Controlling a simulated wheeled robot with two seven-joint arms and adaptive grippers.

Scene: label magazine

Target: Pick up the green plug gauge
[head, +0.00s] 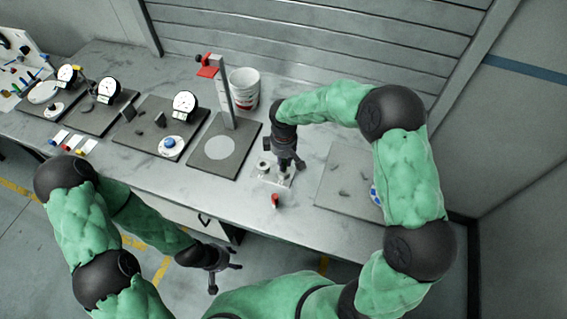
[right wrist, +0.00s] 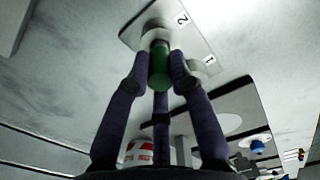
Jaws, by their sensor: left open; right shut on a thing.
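The green plug gauge (right wrist: 159,66) shows in the right wrist view, between the fingers of my right gripper (right wrist: 160,82), which is shut on it. Its far end is at a pale ring (right wrist: 155,34) beside the "2" on a white plate (right wrist: 200,38); I cannot tell whether it sits inside the ring. In the head view my right gripper (head: 285,165) points down over the white plate (head: 268,180) and hides the gauge. My left gripper (head: 218,263) is open and empty, in front of the table's front edge.
A second ring (right wrist: 206,66) is near the "1". A red-topped stand (head: 222,95) and a white bucket (head: 244,86) are behind. A small red item (head: 275,200) lies in front of the plate. A grey mat (head: 335,195) is at the right; dial gauges (head: 185,104) stand left.

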